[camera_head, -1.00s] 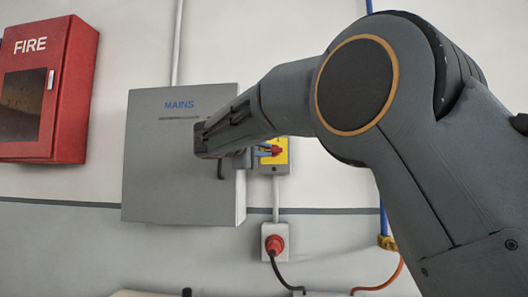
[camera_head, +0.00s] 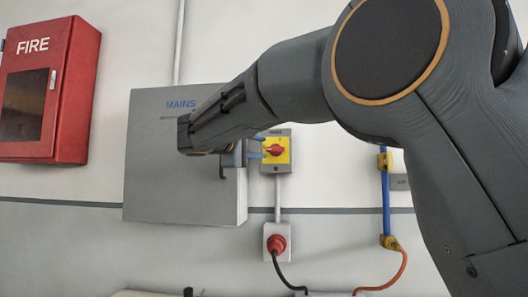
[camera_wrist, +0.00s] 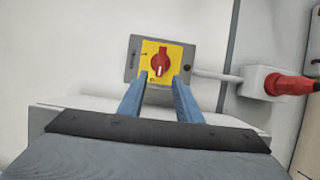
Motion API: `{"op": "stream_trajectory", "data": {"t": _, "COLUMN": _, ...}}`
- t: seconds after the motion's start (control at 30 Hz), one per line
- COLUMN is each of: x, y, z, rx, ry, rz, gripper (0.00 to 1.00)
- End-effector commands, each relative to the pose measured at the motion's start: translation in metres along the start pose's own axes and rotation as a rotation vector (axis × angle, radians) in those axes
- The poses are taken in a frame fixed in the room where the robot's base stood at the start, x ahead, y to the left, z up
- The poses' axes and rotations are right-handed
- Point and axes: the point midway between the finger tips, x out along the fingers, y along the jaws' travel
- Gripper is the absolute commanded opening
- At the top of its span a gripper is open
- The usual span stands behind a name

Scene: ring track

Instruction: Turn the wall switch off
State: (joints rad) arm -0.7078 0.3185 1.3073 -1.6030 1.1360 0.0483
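The wall switch (camera_head: 284,166) is a grey box with a yellow plate and a red rotary knob (camera_head: 275,150), right of the MAINS cabinet. The knob's handle lies roughly horizontal in the head view. In the wrist view the switch (camera_wrist: 178,52) is seen face-on, with its red knob (camera_wrist: 160,62) handle upright in that picture and a white mark at its lower end. My gripper (camera_head: 264,147) is left of the knob with its blue fingers apart. In the wrist view my gripper (camera_wrist: 159,77) is open and empty, the knob beyond and between its fingertips, apparently apart from them.
The grey MAINS cabinet (camera_head: 160,185) stands out from the wall beneath and behind my gripper. A red plug and socket (camera_head: 277,243) sits below the switch. A red FIRE cabinet (camera_head: 72,90) hangs left. A blue pipe (camera_head: 386,205) runs right of the switch.

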Motion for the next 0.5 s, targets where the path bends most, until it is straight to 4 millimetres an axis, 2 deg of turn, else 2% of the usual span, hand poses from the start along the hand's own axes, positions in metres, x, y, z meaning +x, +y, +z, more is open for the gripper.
{"op": "stream_trajectory", "data": {"t": 0.1, "x": -0.016, "y": 0.000, "z": -0.001, "rx": 0.000, "ry": 0.002, "rz": 0.000, "gripper": 0.31}}
{"op": "stream_trajectory", "data": {"t": 0.2, "x": -0.023, "y": 0.000, "z": 0.000, "rx": 0.000, "ry": -0.001, "rz": 0.000, "gripper": 0.31}}
{"op": "stream_trajectory", "data": {"t": 0.5, "x": -0.026, "y": 0.000, "z": 0.000, "rx": 0.000, "ry": -0.001, "rz": 0.000, "gripper": 0.31}}
